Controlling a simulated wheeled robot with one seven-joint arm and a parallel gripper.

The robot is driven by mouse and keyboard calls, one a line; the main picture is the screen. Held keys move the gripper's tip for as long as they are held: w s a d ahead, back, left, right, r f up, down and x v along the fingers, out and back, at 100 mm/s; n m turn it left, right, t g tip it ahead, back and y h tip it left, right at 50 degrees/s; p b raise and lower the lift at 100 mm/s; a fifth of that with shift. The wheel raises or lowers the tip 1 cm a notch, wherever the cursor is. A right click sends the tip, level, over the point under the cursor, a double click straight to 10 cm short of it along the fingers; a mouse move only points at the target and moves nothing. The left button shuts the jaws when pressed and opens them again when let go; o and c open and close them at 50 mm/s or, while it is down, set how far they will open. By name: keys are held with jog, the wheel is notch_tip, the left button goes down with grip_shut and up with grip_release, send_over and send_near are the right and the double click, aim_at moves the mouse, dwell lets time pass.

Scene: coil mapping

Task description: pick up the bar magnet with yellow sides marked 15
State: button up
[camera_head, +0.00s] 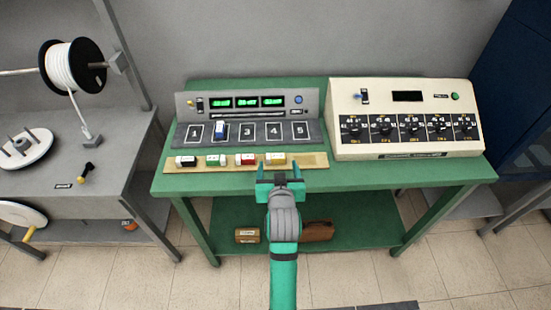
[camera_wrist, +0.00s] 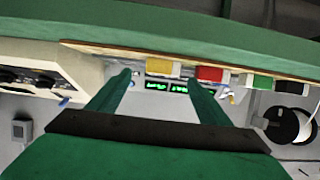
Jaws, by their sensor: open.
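The yellow-sided bar magnet (camera_head: 275,159) lies on the wooden strip (camera_head: 311,162) at the front of the green table, rightmost in a row of magnets. Its number is too small to read. My gripper (camera_head: 279,172) is open and empty, just in front of this magnet at the table's front edge. In the wrist view, which looks upside down, the yellow magnet (camera_wrist: 160,69) shows in the gap between my two fingers (camera_wrist: 160,82). I see no contact between the fingers and the magnet.
Red (camera_head: 246,159), green (camera_head: 216,160) and black (camera_head: 186,161) magnets lie left on the strip. A blue magnet (camera_head: 219,129) stands at slot 2 of the numbered panel (camera_head: 260,134). A cream dial box (camera_head: 405,105) stands right.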

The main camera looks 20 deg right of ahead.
aim_at(276, 159)
jog(key=shift+a+x, duration=0.1)
jog(key=shift+x, duration=1.25)
jog(key=shift+a+x, duration=0.15)
jog(key=shift+x, duration=1.15)
jog(key=shift+w, duration=0.1)
jog(key=shift+c, duration=0.4)
jog(key=c, duration=1.1)
jog(key=shift+r, duration=0.1)
jog(key=shift+c, duration=0.2)
